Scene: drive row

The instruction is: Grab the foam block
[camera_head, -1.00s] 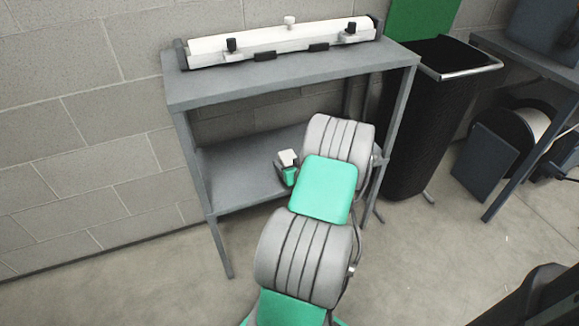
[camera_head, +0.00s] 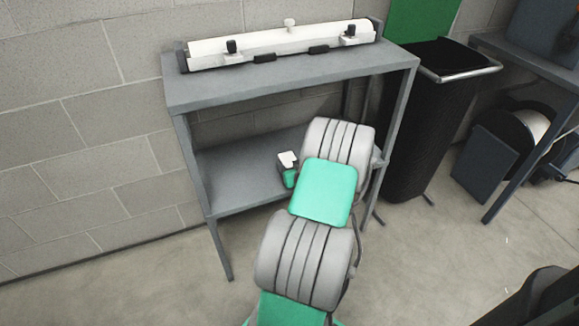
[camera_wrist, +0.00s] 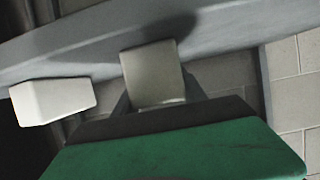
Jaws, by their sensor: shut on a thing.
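The foam block, a pale off-white piece (camera_wrist: 152,75), is between the dark fingers of my gripper (camera_wrist: 157,92) in the wrist view. My gripper is shut on it. In the head view, my gripper (camera_head: 284,169) is at the lower shelf of the grey rack, left of my arm, with the pale block (camera_head: 288,158) showing at it. My arm hides part of the shelf there. Whether the block touches the shelf cannot be told.
A second white block (camera_wrist: 52,100) shows at left in the wrist view. The grey rack (camera_head: 200,97) has a long white device (camera_head: 280,42) on its upper shelf, above my gripper. A black bin (camera_head: 430,120) stands to the right. The lower shelf's left part is clear.

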